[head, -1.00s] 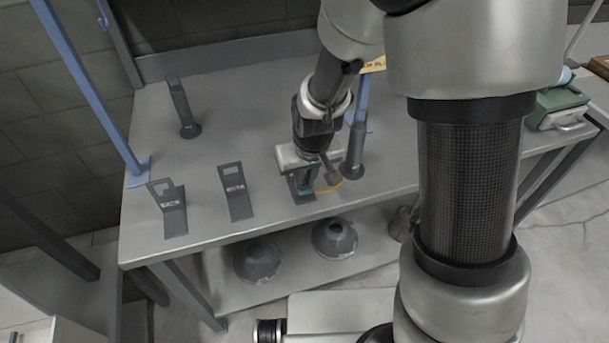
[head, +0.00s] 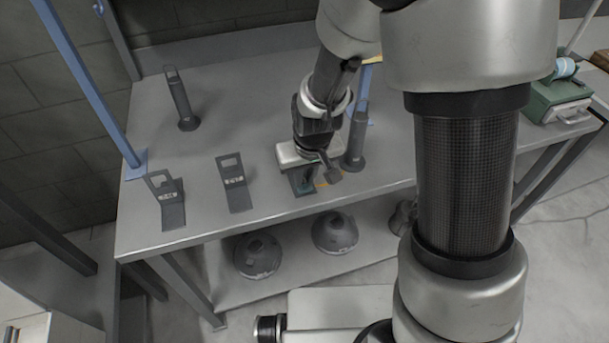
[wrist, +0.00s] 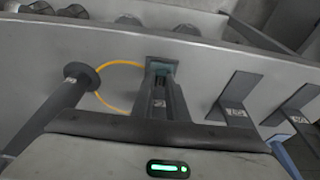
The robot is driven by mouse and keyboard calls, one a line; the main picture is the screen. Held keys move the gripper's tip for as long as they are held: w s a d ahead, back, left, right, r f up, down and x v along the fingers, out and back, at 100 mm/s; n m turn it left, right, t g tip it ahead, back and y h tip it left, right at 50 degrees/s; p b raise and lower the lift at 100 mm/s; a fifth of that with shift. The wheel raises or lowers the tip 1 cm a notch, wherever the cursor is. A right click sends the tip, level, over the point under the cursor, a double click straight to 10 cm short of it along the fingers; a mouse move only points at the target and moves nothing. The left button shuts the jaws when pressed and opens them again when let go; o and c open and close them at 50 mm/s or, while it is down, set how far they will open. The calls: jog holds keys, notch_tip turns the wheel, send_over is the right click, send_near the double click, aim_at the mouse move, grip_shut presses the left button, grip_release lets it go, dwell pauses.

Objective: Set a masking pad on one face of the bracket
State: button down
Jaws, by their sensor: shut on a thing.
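My gripper (head: 305,178) is low over the front of the table, its fingers mostly hidden by its own body in the head view. The teal piece is at a dark bracket (head: 300,188) with a flat foot at the table's front edge. Whether the piece touches a bracket face is not clear. Two similar grey brackets with label plates, one in the middle (head: 235,186) and one at left (head: 168,203), stand to the left in the head view.
A dark post (head: 356,140) stands close right of my gripper, and another (head: 181,101) at the back left. A yellow-orange loop (wrist: 101,83) lies beside the bracket. Hoods (head: 256,257) sit on the shelf below. A green case (head: 560,103) is at right. The table's middle is clear.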

jog(key=shift+f, duration=0.2)
dwell(0.4)
jog(key=c, duration=1.7)
grip_release()
jog(key=shift+o, duration=0.2)
jog(key=p+v, duration=0.2)
jog(key=v, duration=1.5)
jog(key=s+d+r+m+t+p, duration=0.1)
jog(key=s+d+r+p, duration=0.3)
jog(key=r, duration=0.5)
jog(key=s+d+r+m+t+p, duration=0.1)
jog(key=s+d+r+m+p, duration=0.1)
jog(key=s+d+r+p, duration=0.2)
jog(key=s+d+r, duration=0.3)
jog(key=r, duration=0.3)
jog(key=shift+s+t+h, duration=0.3)
jog(key=shift+s+h, duration=0.05)
jog(key=shift+h, duration=0.05)
